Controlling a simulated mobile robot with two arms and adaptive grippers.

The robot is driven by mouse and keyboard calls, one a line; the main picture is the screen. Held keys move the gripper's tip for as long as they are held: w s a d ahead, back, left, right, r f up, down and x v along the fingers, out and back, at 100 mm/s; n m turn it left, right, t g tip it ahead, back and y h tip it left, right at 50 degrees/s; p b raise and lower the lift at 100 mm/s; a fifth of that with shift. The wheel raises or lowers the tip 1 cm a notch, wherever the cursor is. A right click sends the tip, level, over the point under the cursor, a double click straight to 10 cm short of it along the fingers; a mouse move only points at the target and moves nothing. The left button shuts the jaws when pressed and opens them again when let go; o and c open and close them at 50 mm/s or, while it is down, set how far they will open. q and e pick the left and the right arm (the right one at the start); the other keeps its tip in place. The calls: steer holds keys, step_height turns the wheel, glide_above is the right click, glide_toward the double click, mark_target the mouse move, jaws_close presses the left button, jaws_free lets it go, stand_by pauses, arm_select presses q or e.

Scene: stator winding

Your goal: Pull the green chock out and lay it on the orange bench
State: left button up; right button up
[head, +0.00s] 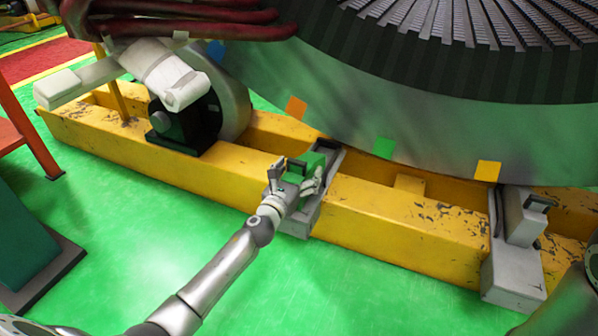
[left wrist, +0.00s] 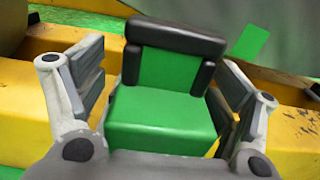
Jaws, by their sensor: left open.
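The green chock (head: 305,167) sits in a grey metal holder (head: 326,190) on the yellow beam, under the big round stator. In the left wrist view the chock (left wrist: 160,118) is a green block with a raised back and a dark grip along its top. My left gripper (head: 296,176) is at the chock, with its fingers open on either side of it. In the left wrist view the left gripper (left wrist: 160,95) shows a gap between the right finger and the block.
The yellow beam (head: 400,225) runs across under the grey stator (head: 440,130). A second grey holder (head: 515,245) stands at the right. A dark roller (head: 190,120) is on the beam at the left. The green floor (head: 130,220) in front is clear.

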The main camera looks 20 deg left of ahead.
arm_select(q)
steer(key=shift+s, duration=0.1)
steer(key=s, duration=1.1)
steer(key=shift+s+a, duration=0.3)
steer(key=shift+s, duration=0.1)
